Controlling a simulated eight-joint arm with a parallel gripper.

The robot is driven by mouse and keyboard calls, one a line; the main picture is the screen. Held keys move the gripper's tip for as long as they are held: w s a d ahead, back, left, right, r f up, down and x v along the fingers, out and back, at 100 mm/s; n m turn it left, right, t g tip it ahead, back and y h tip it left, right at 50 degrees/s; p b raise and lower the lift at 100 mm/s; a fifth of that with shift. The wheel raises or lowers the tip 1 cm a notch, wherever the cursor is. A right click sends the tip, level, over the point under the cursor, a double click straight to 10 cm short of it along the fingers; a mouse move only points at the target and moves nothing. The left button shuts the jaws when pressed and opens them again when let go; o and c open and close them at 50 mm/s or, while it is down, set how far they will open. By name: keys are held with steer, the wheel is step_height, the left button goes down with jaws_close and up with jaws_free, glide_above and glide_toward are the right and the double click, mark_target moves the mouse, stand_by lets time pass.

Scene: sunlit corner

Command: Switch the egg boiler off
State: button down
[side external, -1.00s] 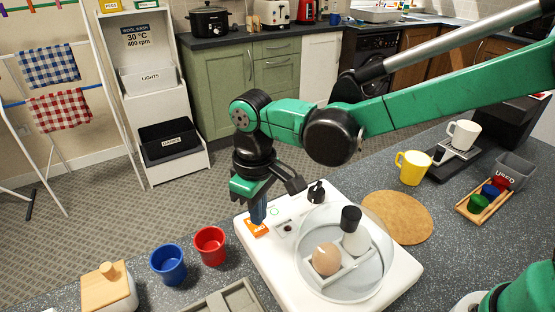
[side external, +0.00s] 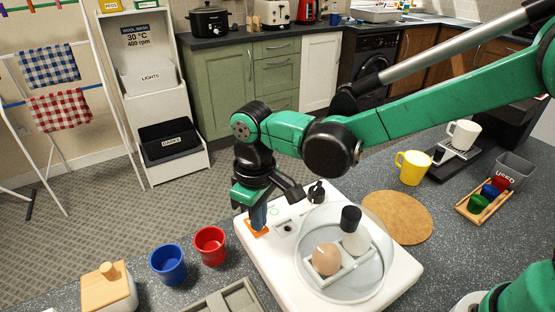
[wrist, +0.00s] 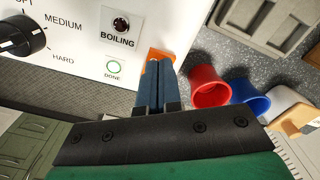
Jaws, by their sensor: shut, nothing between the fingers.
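A red cup (side external: 210,246) and a blue cup (side external: 168,264) stand left of the boiler, near a wooden-lidded pot (side external: 108,288). A grey tray (side external: 228,300) lies in front. A round cork mat (side external: 397,217) and yellow mug (side external: 413,167) are to the right.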

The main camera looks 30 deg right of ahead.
steer(key=shift+f, duration=0.4)
steer(key=shift+r, duration=3.5)
steer(key=shift+d, duration=0.1)
steer(key=s+d+r+m+t, duration=0.1)
steer(key=s+d+m+t, duration=0.2)
steer(key=d, duration=0.5)
steer(key=s+d+m+t, duration=0.3)
steer(key=d+t, duration=0.1)
steer(key=d, duration=0.5)
steer(key=shift+s+d+r, duration=0.3)
steer(key=shift+s+r, duration=0.05)
